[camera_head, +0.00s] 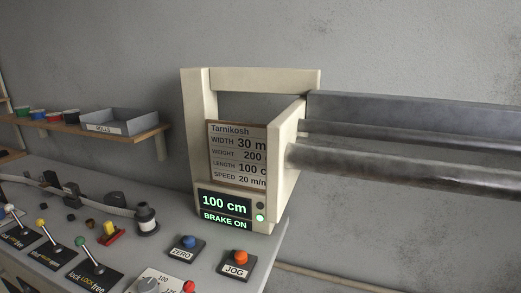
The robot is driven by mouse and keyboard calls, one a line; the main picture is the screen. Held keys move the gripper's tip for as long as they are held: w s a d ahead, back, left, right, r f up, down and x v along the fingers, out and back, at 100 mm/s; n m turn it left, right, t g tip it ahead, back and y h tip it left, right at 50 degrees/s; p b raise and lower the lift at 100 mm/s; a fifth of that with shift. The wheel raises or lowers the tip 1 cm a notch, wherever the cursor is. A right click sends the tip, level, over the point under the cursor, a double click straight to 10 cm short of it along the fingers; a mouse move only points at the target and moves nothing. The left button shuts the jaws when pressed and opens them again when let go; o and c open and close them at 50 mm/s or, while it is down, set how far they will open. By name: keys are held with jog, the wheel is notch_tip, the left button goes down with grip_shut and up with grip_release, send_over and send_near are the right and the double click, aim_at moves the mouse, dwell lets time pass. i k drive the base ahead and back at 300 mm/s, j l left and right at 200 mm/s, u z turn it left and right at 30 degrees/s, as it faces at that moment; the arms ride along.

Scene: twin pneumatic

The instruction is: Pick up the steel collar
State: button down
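I cannot make out a steel collar for certain in the head view. My gripper is not in view. A cream machine frame (197,100) stands on the grey bench, with horizontal steel rollers (400,168) running from it to the right edge. A small dark cylinder with a pale band (146,219) stands upright on the bench left of the frame; I cannot tell what it is.
A wall shelf (140,135) at left holds a grey tray (120,121) and several small coloured-top containers. The bench has levers (91,256), a blue ZERO button (187,242), an orange JOG button (239,257) and a dial (148,286). The lit display (224,206) reads 100 cm, BRAKE ON.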

aim_at(144, 212)
jog(key=j+u, duration=0.35)
jog(key=i+j+u, duration=0.2)
jog(key=j+u, duration=0.15)
jog(key=i+j+u, duration=0.15)
jog(key=j+u, duration=0.25)
